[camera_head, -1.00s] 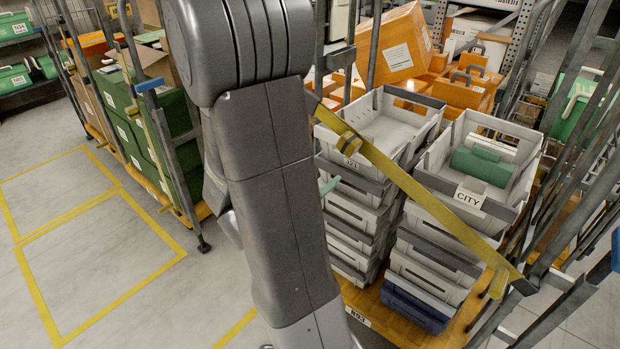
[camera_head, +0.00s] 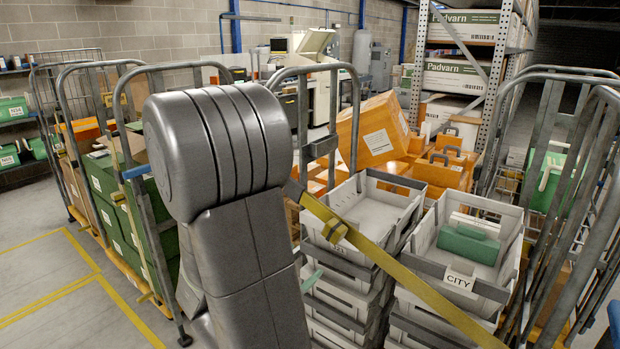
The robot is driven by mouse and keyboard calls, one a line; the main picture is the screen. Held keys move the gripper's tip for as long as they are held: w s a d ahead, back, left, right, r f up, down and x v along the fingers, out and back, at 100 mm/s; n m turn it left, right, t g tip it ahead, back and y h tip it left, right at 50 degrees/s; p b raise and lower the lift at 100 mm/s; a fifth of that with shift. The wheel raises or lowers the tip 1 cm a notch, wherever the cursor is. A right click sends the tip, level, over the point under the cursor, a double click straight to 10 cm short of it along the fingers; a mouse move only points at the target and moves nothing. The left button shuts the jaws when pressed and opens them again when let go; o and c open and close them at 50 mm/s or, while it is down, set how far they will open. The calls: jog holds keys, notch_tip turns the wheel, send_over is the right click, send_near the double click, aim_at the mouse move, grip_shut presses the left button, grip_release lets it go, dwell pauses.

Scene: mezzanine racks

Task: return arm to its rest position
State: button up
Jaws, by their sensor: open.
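My grey arm rises from the bottom of the head view, left of centre, and its rounded joint covers part of the trolleys behind it. My gripper is not in view, so I cannot see its jaws or whether anything is near them.
Stacked grey crates (camera_head: 403,262), the right one labelled CITY (camera_head: 460,281), stand in a trolley right of my arm, with a yellow strap (camera_head: 392,268) across them. Orange cases (camera_head: 372,131) stand behind. Green boxes (camera_head: 108,182) fill a left trolley. Yellow-marked floor (camera_head: 62,312) is clear at left.

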aim_at(331, 236)
jog(key=p+x, duration=0.1)
jog(key=x, duration=1.2)
jog(key=shift+w+p, duration=0.1)
jog(key=shift+p, duration=0.2)
jog(key=shift+r, duration=0.15)
